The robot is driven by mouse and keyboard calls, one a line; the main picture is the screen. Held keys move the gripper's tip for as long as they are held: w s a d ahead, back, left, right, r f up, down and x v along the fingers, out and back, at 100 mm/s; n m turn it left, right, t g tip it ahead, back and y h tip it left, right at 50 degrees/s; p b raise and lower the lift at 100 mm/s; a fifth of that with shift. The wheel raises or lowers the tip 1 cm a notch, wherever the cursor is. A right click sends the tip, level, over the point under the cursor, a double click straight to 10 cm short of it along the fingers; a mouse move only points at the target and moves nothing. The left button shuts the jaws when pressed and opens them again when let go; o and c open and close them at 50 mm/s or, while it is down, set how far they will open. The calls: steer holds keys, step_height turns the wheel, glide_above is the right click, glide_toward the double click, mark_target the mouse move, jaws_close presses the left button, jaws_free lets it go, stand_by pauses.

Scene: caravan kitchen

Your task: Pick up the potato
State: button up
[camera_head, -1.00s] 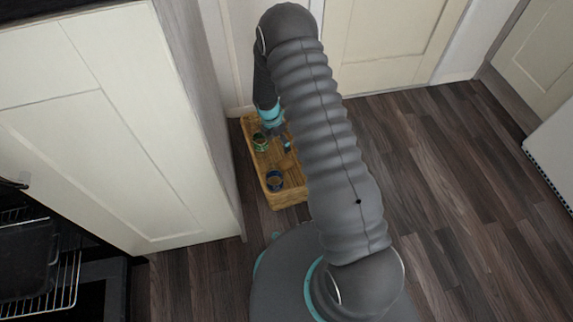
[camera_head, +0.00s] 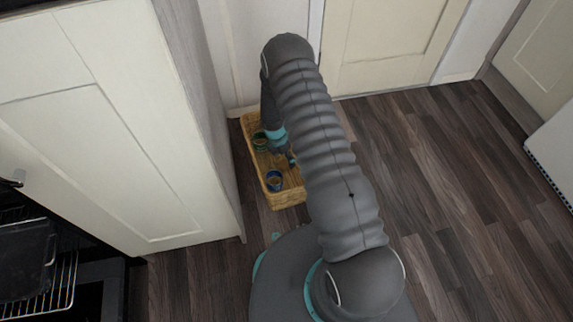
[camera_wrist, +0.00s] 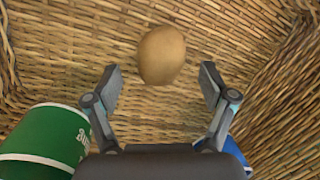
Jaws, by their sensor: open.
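The potato (camera_wrist: 161,55) is brown and rounded, and lies on the woven bottom of the basket (camera_wrist: 230,25) in the wrist view. My gripper (camera_wrist: 159,82) is open and empty, with one finger to each side of the potato's near end. The potato sits just beyond the fingertips and between their lines; I cannot tell the exact height gap. In the head view my gripper (camera_head: 291,161) reaches down into the wicker basket (camera_head: 287,200) on the floor. The potato cannot be made out there, as my arm covers part of the basket.
A green can (camera_wrist: 45,142) stands left of my gripper, and a blue item (camera_wrist: 236,152) is partly hidden at the right. A tall white cabinet (camera_head: 110,130) stands close left of the basket. Floor (camera_head: 450,180) at right is clear.

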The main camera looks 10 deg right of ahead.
steer(key=f, duration=0.2)
steer(key=shift+s+d+f, duration=0.1)
steer(key=shift+d+f, duration=0.15)
steer(key=shift+f, duration=0.15)
steer(key=c, duration=1.3)
